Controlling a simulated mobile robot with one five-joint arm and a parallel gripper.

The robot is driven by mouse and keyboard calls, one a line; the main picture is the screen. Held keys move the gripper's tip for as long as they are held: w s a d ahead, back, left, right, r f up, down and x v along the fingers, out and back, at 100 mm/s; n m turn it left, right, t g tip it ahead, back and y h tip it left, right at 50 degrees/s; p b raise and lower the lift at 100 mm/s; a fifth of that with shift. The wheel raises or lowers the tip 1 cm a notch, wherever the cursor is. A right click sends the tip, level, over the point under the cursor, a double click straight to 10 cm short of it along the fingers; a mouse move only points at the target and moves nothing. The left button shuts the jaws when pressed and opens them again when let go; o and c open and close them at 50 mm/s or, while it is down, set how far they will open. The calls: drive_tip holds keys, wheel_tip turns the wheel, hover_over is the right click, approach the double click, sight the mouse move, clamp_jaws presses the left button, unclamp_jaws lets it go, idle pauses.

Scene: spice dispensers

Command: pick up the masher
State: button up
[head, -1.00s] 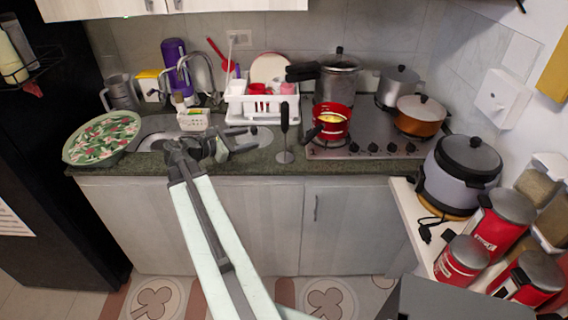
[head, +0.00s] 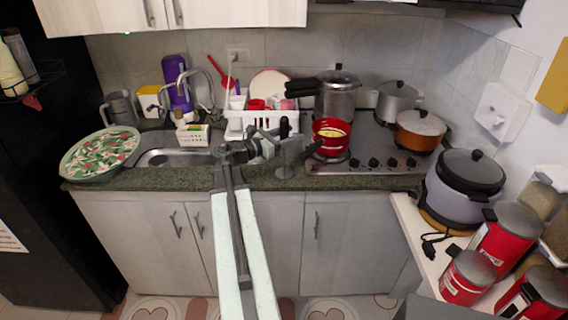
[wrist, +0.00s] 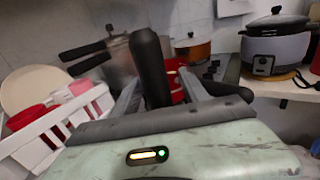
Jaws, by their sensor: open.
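The masher has an upright black handle (head: 284,127) and a flat metal base (head: 285,172), and stands on the counter in front of the white dish rack. My gripper (head: 271,144) is open at the masher's left side, level with the part below the handle top. In the wrist view the black handle (wrist: 150,62) rises large between the two spread fingers of my gripper (wrist: 160,88). I cannot tell whether a finger touches it. The masher's lower part is hidden in the wrist view.
The red pot (head: 331,137) on the stove (head: 372,160) is close to the masher's right, its dark handle pointing toward it. The white dish rack (head: 262,120) stands behind. The sink (head: 170,158) and a leaf-patterned bowl (head: 100,155) are to the left.

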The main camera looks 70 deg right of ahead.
drive_tip(key=shift+s+d, duration=0.15)
drive_tip(key=shift+d, duration=0.15)
clamp_jaws()
idle(1.2)
